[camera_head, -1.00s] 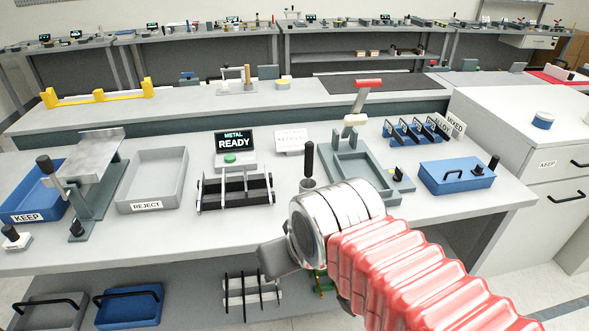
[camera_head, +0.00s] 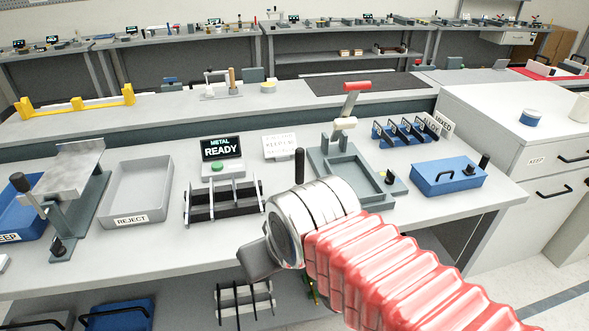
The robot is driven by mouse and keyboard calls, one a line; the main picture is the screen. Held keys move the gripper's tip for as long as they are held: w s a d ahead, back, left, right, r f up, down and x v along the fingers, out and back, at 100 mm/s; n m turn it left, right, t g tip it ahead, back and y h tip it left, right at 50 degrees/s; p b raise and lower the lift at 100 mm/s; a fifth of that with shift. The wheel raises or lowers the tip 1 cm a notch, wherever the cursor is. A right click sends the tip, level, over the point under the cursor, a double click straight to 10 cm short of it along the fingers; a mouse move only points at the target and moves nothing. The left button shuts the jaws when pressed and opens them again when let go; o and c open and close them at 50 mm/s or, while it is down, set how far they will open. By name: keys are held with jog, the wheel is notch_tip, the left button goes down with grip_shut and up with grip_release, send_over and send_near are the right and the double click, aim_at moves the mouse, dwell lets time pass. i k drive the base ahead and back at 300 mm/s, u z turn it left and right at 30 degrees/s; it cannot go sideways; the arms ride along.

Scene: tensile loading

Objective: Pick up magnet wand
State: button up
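A thin upright black handle (camera_head: 299,164), which looks like the magnet wand, stands on the grey bench. Its lower end and any holder are hidden behind my arm. My gripper (camera_head: 256,262) shows only as a grey piece beyond the silver wrist, lower and to the left of the handle, over the bench's front edge. It is apart from the handle in the picture. Its fingertips are mostly hidden, so I cannot tell if it is open or shut.
A black slotted rack (camera_head: 224,202) and the reject tray (camera_head: 136,190) stand left of my arm. A grey clamp fixture (camera_head: 352,170) and a blue lidded box (camera_head: 446,178) stand to the right. Bare bench top lies between tray and front edge.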

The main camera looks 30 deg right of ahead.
aim_at(299, 153)
jog(key=i, duration=0.85)
